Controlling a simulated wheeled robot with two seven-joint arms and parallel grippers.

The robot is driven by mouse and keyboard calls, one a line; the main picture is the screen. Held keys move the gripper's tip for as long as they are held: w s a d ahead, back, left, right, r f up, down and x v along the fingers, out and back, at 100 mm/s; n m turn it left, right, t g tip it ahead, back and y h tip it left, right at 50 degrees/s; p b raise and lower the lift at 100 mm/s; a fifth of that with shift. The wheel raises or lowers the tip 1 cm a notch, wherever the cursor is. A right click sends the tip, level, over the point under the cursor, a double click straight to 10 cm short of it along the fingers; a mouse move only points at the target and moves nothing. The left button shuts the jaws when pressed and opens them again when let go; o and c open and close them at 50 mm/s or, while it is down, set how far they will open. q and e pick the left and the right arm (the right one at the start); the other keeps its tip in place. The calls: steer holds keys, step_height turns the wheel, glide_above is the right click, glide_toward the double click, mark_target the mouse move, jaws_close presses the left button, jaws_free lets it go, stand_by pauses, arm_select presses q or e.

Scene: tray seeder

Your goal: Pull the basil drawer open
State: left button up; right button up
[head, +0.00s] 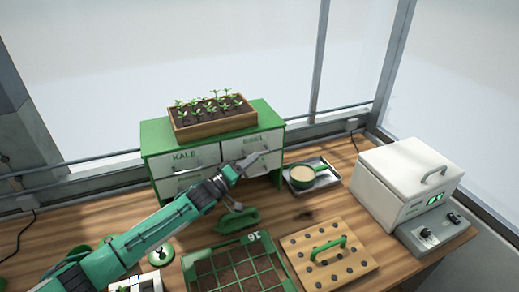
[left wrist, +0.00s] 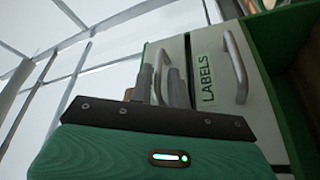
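The basil drawer (head: 266,141) is the top right drawer of a green cabinet (head: 155,134). Its pale front looks flush with the cabinet, and my arm covers part of it. My left gripper (head: 241,168) is at this front, by the handle. In the left wrist view, the two dark fingers of my left gripper (left wrist: 160,88) stand apart, with the basil drawer's metal handle (left wrist: 160,62) showing between them. I cannot tell whether they touch it. The LABELS drawer (left wrist: 205,70), with its own handle, is beside it. My right gripper is not in view.
A seedling planter (head: 215,129) stands on the cabinet. The KALE drawer (head: 182,160) is to the left. In front lie a green scoop (head: 238,221), a seed tray (head: 240,256) and a drilled wooden board (head: 330,262). A cup on a metal tray (head: 326,176) and a white box (head: 400,180) are to the right.

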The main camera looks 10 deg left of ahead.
mark_target(260, 153)
arm_select(q)
steer(key=shift+p+x, duration=0.45)
steer(key=shift+x, duration=1.5)
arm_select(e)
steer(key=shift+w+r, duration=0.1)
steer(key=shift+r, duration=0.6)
arm_select(q)
steer(key=shift+c, duration=0.5)
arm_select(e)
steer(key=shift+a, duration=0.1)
arm_select(q)
jaws_close()
steer(key=shift+s+d, duration=0.1)
